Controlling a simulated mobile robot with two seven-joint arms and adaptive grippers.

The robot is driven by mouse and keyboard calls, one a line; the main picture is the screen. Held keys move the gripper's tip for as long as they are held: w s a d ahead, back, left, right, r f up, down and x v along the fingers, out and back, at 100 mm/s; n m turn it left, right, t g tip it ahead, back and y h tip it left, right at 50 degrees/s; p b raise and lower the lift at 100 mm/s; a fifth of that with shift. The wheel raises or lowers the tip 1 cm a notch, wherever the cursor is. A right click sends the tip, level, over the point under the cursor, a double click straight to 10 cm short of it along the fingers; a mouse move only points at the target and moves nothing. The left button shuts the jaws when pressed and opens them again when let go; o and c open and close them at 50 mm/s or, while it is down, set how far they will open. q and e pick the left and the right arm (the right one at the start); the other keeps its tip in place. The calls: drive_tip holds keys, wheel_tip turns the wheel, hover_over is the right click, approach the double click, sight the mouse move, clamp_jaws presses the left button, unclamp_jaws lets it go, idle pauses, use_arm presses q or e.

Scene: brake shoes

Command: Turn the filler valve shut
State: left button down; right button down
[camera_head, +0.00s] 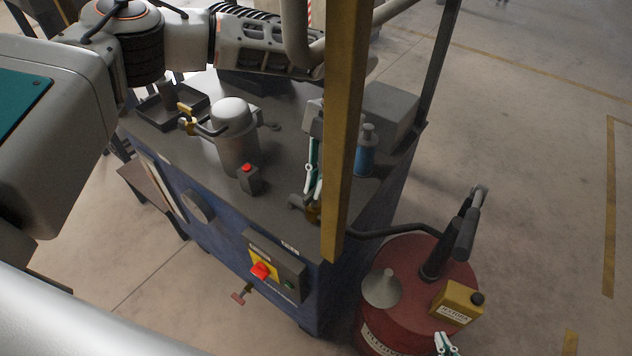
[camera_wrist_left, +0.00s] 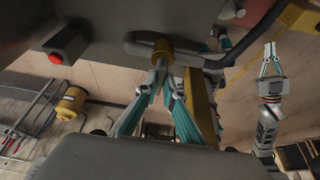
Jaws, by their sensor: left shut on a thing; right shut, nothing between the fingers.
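The filler valve (camera_head: 313,212) is a small brass fitting on a dark pipe at the bench's front right corner. In the left wrist view the brass valve (camera_wrist_left: 163,48) sits straight ahead of the fingertips. My left gripper (camera_head: 312,194) points down at it with teal fingers. In the left wrist view the left gripper's fingertips (camera_wrist_left: 160,73) are together at the valve, shut on its handle, which the fingers mostly hide. My right gripper (camera_head: 442,340) is low at the right, by the red drum, shut and empty; it also shows in the left wrist view (camera_wrist_left: 269,58).
A yellow post (camera_head: 345,120) stands close beside the left gripper. The bench (camera_head: 285,165) carries a grey tank (camera_head: 236,140), a red-button box (camera_head: 249,180) and a blue bottle (camera_head: 366,152). A red drum (camera_head: 410,265) with hand pump, funnel and yellow can stands right.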

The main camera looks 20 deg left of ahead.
idle(0.4)
use_arm(q)
drive_tip(key=c, duration=2.2)
unclamp_jaws()
drive_tip(key=shift+o, duration=0.2)
